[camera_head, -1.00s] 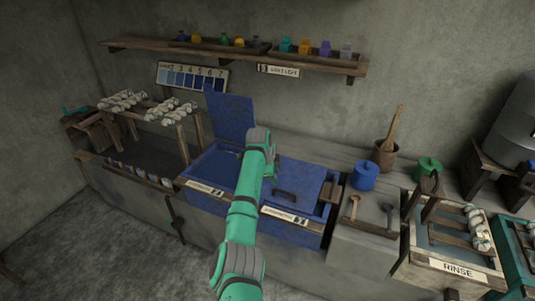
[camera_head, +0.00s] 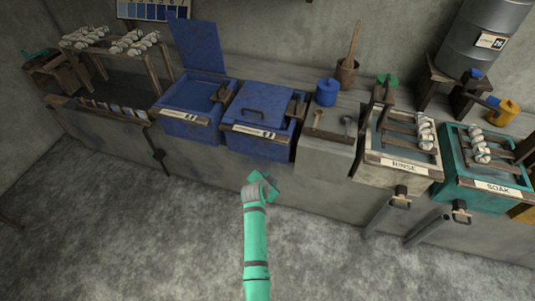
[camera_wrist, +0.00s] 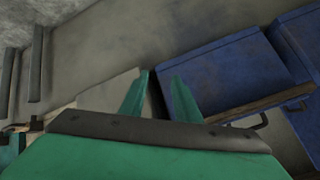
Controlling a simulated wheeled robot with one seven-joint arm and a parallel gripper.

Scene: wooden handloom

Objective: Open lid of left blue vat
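The left blue vat (camera_head: 185,127) stands in the stone counter with its blue lid (camera_head: 197,43) raised, standing up at its back edge. The vat's inside shows open, with a dark wooden piece at its right. The right blue vat (camera_head: 258,140) has its lid (camera_head: 262,106) down flat, with a dark handle on it. My gripper (camera_head: 265,187) is in front of and below the counter, apart from both vats. In the wrist view its two green fingers (camera_wrist: 160,88) are apart with nothing between them, and blue vat surfaces (camera_wrist: 225,72) show to the right.
A blue pot (camera_head: 327,92), a mortar with pestle (camera_head: 347,72) and tools stand right of the vats. Rinse (camera_head: 398,172) and soak (camera_head: 492,190) vats are farther right, with taps and pipes jutting out front. The grey floor before the counter is clear.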

